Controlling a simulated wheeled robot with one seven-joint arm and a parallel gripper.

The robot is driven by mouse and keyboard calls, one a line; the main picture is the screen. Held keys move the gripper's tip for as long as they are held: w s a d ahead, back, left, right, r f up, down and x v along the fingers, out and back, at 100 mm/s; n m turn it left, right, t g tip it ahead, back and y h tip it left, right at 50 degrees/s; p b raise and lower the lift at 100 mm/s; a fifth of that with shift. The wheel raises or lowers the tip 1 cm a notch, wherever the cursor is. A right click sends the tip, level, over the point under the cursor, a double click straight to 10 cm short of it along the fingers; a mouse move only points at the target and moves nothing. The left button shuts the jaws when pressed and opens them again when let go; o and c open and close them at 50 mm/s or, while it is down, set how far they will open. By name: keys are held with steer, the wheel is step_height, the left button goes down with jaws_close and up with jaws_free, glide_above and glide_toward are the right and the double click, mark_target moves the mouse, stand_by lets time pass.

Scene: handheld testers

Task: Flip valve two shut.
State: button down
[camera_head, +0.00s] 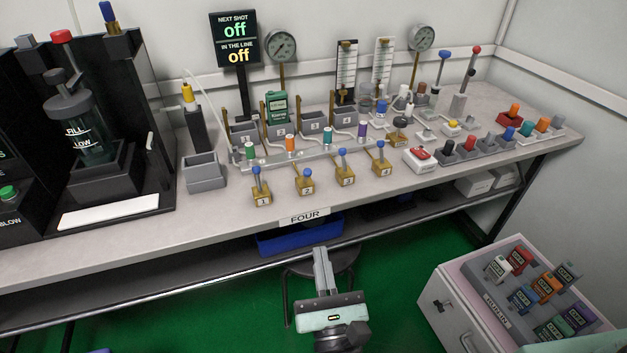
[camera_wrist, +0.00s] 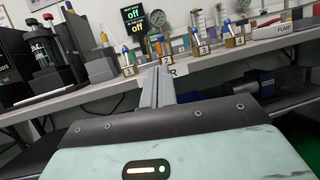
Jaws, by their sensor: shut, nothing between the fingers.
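Valve two (camera_head: 305,186) is a small brass block marked 2 with a blue-knobbed lever standing roughly upright, second from left in the front row on the bench. Similar valves one (camera_head: 261,197), three (camera_head: 345,179) and four (camera_head: 380,170) stand beside it, their levers also roughly upright. In the wrist view a row of these valves shows beyond the fingers, and the fingers partly cover the bench edge. My gripper (camera_head: 320,252) is shut and empty. It is in front of the bench, below its front edge, apart from valve two.
Behind the valves is a grey manifold (camera_head: 270,160) with coloured caps. A sign (camera_head: 236,40) reads off on both lines. A red-topped pump box (camera_head: 420,161) stands right of valve four. A blue bin (camera_head: 290,240) sits below.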

mark_target(308, 176)
steer(key=x, duration=1.4)
steer(key=shift+d+p, duration=0.15)
steer(key=shift+p, duration=0.15)
steer(key=shift+r+h, duration=0.1)
steer(key=shift+h, duration=0.2)
